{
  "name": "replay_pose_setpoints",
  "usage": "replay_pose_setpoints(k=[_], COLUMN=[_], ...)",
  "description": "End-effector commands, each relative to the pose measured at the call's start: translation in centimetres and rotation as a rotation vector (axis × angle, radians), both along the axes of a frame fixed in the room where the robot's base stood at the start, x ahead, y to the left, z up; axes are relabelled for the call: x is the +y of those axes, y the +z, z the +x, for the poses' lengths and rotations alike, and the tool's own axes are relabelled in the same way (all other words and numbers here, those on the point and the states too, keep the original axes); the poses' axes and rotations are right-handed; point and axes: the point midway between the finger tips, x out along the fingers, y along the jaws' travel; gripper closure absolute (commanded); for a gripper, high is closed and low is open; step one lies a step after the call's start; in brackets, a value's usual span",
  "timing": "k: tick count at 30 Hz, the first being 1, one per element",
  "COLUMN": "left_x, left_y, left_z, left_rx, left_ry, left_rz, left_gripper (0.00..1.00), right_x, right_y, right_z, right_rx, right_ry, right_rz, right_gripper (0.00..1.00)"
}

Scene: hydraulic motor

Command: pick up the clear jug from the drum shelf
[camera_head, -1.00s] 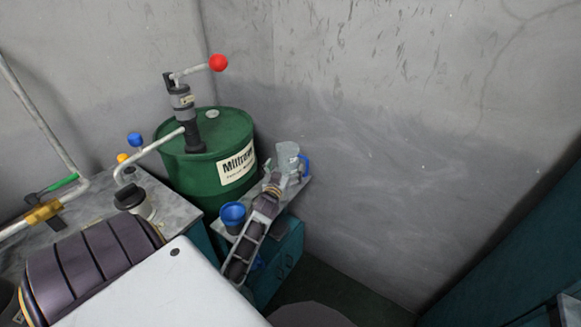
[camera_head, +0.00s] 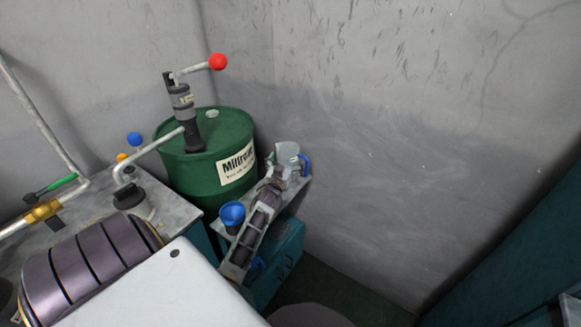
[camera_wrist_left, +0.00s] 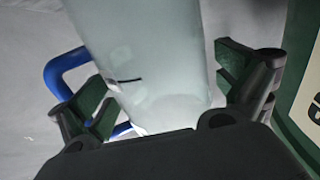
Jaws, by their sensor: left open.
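The clear jug (camera_head: 288,155) with a blue handle (camera_head: 305,165) stands at the far end of the drum shelf (camera_head: 294,197), beside the green drum. In the left wrist view the jug (camera_wrist_left: 150,60) fills the middle, with its blue handle (camera_wrist_left: 62,75) to the left. My left gripper (camera_head: 279,170) is at the jug, in front of it in the head view. Its fingers (camera_wrist_left: 165,90) are open, one on each side of the jug. A gap shows on the right; contact on the left is unclear. My right gripper is not in view.
The green drum (camera_head: 185,170) with a hand pump and red-knobbed lever (camera_head: 217,62) stands left of the shelf. A blue cup (camera_head: 232,214) sits on the shelf near my left arm. A wall (camera_head: 400,150) rises behind. A teal cabinet (camera_head: 540,250) is at right.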

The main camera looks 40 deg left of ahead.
Motion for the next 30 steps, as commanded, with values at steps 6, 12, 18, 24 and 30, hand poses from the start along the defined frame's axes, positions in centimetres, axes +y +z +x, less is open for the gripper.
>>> replay_pose_setpoints(k=[6, 12, 18, 24, 30], left_x=[0.6, 0.7, 0.7, 0.7, 0.7], left_y=[0.0, 0.0, 0.0, 0.0, 0.0], left_z=[1.3, 1.6, 1.5, 1.5, 1.5], left_rx=[0.001, 0.001, 0.001, 0.001, 0.001], left_ry=[0.000, 0.000, 0.000, 0.000, 0.000], left_rz=[0.000, 0.000, 0.000, 0.000, 0.000], left_gripper=[0.00, 0.00, 0.00, 0.05, 0.31], right_x=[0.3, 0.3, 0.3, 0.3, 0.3], right_y=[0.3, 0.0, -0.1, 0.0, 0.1], right_z=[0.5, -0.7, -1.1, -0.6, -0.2], right_rx=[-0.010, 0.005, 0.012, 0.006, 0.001], right_ry=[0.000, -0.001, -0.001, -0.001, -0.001], right_rz=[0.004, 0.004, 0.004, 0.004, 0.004], right_gripper=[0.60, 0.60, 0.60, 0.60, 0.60])
